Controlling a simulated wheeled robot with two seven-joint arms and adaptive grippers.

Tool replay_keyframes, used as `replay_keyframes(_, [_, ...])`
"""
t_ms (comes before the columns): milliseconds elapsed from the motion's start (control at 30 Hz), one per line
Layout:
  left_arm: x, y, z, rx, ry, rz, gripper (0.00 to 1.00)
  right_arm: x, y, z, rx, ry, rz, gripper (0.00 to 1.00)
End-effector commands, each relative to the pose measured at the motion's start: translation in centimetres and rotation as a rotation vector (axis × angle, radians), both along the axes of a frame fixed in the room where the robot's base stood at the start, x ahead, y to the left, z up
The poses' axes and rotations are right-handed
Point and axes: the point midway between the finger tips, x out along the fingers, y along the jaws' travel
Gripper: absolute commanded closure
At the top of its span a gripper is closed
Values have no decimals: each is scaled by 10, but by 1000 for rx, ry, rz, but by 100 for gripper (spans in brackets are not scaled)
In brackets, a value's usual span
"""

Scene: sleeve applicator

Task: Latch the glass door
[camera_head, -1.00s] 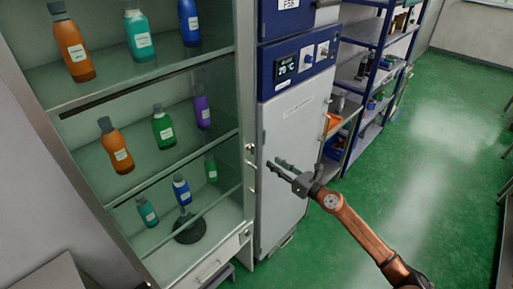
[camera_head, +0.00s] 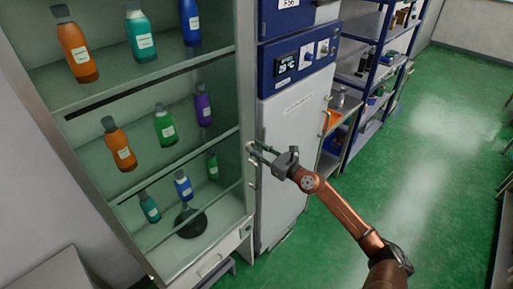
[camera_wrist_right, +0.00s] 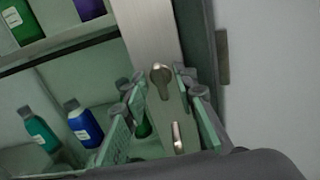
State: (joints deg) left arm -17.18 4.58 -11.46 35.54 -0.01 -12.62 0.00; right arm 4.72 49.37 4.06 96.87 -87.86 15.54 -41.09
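The glass door (camera_head: 150,165) fronts a tall cabinet of bottles at the left of the head view. I cannot tell whether it is fully closed. On its metal right-hand frame is a latch plate (camera_head: 252,170), with a round-headed keyhole piece (camera_wrist_right: 161,80) and a small lever (camera_wrist_right: 178,137) below it in the wrist view. My right gripper (camera_head: 262,151) is at this frame, its fingertips beside the latch. In the wrist view its two fingers (camera_wrist_right: 165,90) are spread on either side of the latch, with nothing gripped. My left gripper is not in view.
Several coloured bottles (camera_head: 165,125) stand on the shelves behind the glass. A tall white-and-blue incubator (camera_head: 285,150) stands close to the right of the latch. Blue shelving (camera_head: 365,60) is beyond it. The green floor (camera_head: 440,150) at the right is clear.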

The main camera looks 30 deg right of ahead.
Motion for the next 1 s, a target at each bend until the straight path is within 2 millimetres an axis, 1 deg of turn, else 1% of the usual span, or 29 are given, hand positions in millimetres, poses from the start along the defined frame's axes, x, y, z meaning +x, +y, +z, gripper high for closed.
replay_keyframes(133, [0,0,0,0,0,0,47,0,0,0,0,0,0,74])
replay_keyframes(500, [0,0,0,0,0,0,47,-1,-1,0,0,0,-1,99])
replay_keyframes(833, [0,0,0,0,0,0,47,-1,-1,0,2,0,-1,100])
replay_keyframes(1000, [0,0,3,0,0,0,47,0,-1,1,27,7,-1,100])
